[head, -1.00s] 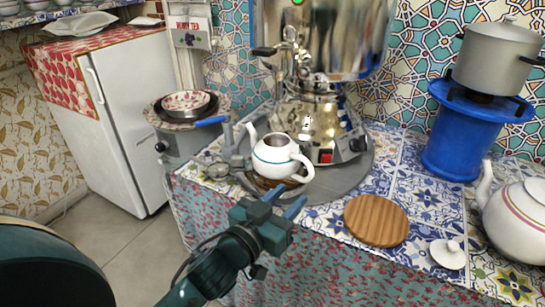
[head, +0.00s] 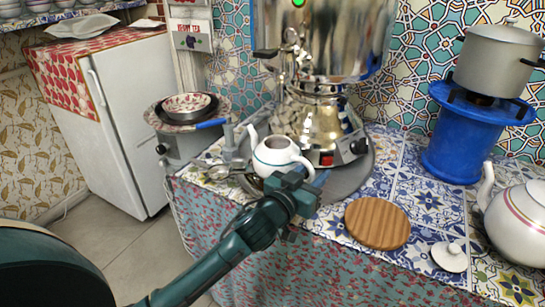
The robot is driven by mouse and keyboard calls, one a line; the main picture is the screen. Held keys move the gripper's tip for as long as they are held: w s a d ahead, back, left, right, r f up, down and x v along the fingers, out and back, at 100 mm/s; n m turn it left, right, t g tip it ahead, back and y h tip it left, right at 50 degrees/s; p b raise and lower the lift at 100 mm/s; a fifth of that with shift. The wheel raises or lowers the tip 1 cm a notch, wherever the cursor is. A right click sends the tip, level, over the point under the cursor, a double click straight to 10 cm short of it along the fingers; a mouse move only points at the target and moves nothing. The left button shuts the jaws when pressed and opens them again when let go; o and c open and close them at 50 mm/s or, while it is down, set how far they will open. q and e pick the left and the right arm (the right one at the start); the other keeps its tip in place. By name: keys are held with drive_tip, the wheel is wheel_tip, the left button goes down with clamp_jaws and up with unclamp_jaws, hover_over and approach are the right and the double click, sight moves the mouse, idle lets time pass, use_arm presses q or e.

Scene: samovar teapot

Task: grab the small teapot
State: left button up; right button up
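The small teapot (head: 272,157) is white with a dark rim, has no lid on, and stands upright on the samovar's round grey base. Its spout points left and its handle (head: 305,163) points right. My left gripper (head: 311,176) is at the handle's lower side, in front of the teapot. Its blue fingertips look apart, with the handle close to them; I cannot tell whether they touch it. The gripper body hides part of the teapot's lower right. My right gripper is not in view.
The shiny samovar (head: 318,108) stands right behind the teapot. A round wooden board (head: 377,223), a small white lid (head: 449,256) and a larger white teapot (head: 518,220) are to the right. A blue stove (head: 459,140) carries a grey pot (head: 497,62).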

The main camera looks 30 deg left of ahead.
use_arm(q)
clamp_jaws()
drive_tip(key=shift+r, duration=0.25)
idle(0.6)
